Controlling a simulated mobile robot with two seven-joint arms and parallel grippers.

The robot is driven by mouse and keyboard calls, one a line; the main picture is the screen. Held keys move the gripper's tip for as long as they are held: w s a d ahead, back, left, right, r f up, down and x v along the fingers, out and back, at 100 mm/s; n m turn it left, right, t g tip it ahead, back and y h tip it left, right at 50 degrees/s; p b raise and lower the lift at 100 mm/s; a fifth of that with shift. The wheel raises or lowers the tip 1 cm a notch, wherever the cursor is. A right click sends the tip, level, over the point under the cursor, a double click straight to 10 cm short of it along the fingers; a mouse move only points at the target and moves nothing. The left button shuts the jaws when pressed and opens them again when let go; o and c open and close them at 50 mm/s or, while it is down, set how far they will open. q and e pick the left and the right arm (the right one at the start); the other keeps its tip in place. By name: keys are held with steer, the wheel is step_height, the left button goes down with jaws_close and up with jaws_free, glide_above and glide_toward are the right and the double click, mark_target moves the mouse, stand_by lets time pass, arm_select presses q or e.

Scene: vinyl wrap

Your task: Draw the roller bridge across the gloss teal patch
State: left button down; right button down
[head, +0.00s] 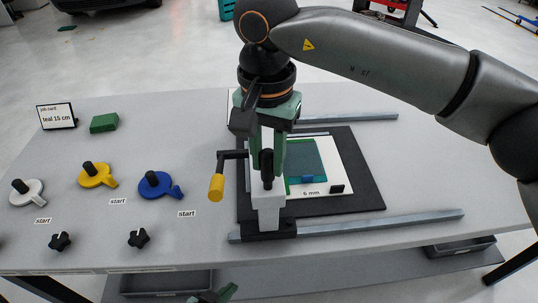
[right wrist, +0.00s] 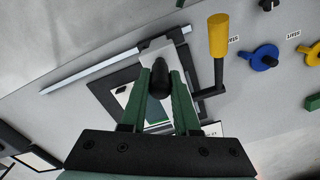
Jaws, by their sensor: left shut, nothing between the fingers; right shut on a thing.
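The pale grey roller bridge (head: 268,205) stands across the left part of the black mat, its near foot on the front rail (head: 350,225). A crank with a yellow handle (head: 216,187) sticks out on its left. My right gripper (head: 267,150) is shut on the bridge's black knob (right wrist: 160,80), seen between the green fingers in the right wrist view. The gloss teal patch (head: 306,158) lies on a white sheet marked 6 mm, just right of the bridge; its left part is hidden. My left gripper (head: 215,296) is shut and empty at the bottom edge, mostly cut off.
White (head: 27,192), yellow (head: 97,175) and blue (head: 160,184) knobbed pieces lie at the left. A job card (head: 57,116) reads teal 15 cm, beside a green block (head: 104,123). A back rail (head: 350,118) runs behind the mat (head: 368,190). The table's right side is clear.

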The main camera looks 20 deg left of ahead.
steer(key=c, duration=0.8)
jaws_free()
steer(key=shift+s+a, duration=0.1)
steer(key=shift+a, duration=0.25)
steer(key=shift+o, duration=0.8)
steer(key=shift+d, duration=0.1)
step_height(320, 180, up, 13)
steer(key=shift+f, duration=0.2)
